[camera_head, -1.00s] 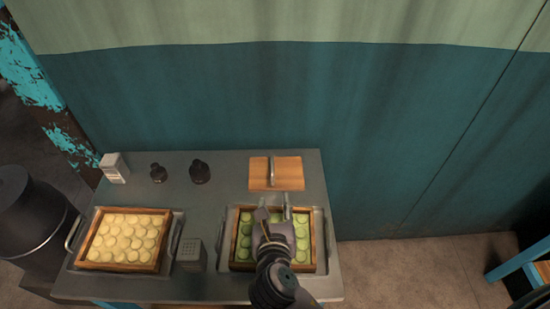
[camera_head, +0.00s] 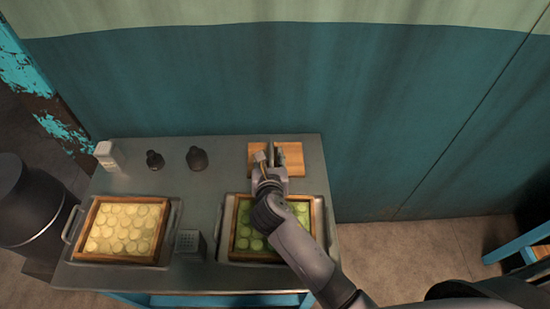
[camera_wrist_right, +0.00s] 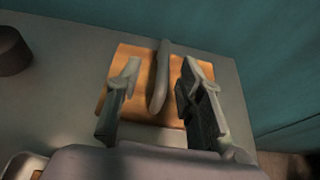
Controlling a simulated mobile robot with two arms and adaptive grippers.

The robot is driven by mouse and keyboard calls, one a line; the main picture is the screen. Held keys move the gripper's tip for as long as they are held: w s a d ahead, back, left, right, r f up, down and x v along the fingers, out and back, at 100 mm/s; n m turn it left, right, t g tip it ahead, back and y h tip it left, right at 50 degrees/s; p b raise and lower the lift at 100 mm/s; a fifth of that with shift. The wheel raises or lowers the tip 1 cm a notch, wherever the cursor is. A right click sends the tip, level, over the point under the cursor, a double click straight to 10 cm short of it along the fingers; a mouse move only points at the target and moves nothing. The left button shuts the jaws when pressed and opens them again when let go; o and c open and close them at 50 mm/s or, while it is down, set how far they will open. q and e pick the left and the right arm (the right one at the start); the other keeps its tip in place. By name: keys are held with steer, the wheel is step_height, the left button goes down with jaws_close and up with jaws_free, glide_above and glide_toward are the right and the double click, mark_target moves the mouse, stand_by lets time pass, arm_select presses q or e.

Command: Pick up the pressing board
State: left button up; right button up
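The pressing board (camera_head: 293,158) is a flat wooden board with a grey upright handle, lying at the back right of the table. In the right wrist view the board (camera_wrist_right: 135,62) lies below my right gripper (camera_wrist_right: 155,98). The handle (camera_wrist_right: 160,75) stands between the two open fingers, with a gap on each side. In the head view my right gripper (camera_head: 266,160) is over the near edge of the board and partly hides it. My left gripper is not in view.
A wooden frame with green rounds (camera_head: 242,240) sits in a metal tray under my right arm. A frame with pale rounds (camera_head: 125,228) is at left. A grater (camera_head: 189,243), two dark shakers (camera_head: 197,158) and a white carton (camera_head: 106,155) stand on the grey table (camera_head: 210,200).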

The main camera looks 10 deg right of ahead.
mark_target(271, 153)
steer(key=x, duration=0.5)
steer(key=shift+d+f, duration=0.2)
steer(key=shift+d, duration=0.1)
steer(key=shift+c, duration=0.4)
jaws_close()
